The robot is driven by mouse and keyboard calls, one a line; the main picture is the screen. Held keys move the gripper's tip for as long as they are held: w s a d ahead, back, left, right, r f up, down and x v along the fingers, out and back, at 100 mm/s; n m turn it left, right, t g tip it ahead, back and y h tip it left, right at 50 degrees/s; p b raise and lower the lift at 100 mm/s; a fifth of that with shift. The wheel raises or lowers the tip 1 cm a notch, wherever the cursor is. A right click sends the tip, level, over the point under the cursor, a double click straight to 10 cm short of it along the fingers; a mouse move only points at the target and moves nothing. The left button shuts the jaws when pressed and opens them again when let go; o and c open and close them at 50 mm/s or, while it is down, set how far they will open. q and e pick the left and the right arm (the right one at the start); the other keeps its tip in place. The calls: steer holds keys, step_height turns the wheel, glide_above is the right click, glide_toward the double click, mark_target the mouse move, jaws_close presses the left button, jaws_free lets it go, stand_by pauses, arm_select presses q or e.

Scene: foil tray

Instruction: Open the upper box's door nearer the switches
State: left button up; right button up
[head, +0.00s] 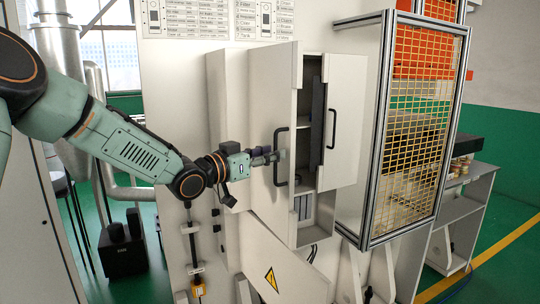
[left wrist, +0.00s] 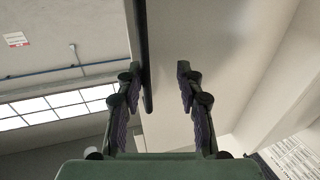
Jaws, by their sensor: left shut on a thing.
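The upper box is a pale wall cabinet with two doors. Its left door (head: 268,95) stands ajar, and a dark interior (head: 311,125) with shelves shows beside its edge. The right door (head: 346,110) has its own black handle (head: 333,128). My left gripper (head: 272,157) is at the left door's black handle (head: 280,172) and is shut on it. In the left wrist view the dark handle bar (left wrist: 145,60) runs between the fingers (left wrist: 158,95), close to the left finger. My right gripper is not in view.
A yellow mesh guard in a metal frame (head: 382,130) stands right of the cabinet. Below is a panel with a yellow warning sign (head: 271,279). Cables and a yellow switch box (head: 199,290) hang at the lower left. A grey shelf unit (head: 460,210) stands far right.

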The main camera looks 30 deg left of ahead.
arm_select(q)
steer(key=shift+s+f, duration=0.1)
steer(key=shift+d+f, duration=0.1)
steer(key=shift+d, duration=0.05)
steer(key=v, duration=0.7)
steer(key=shift+s, duration=0.2)
stand_by(0.5)
steer(key=shift+w, duration=0.15)
stand_by(0.4)
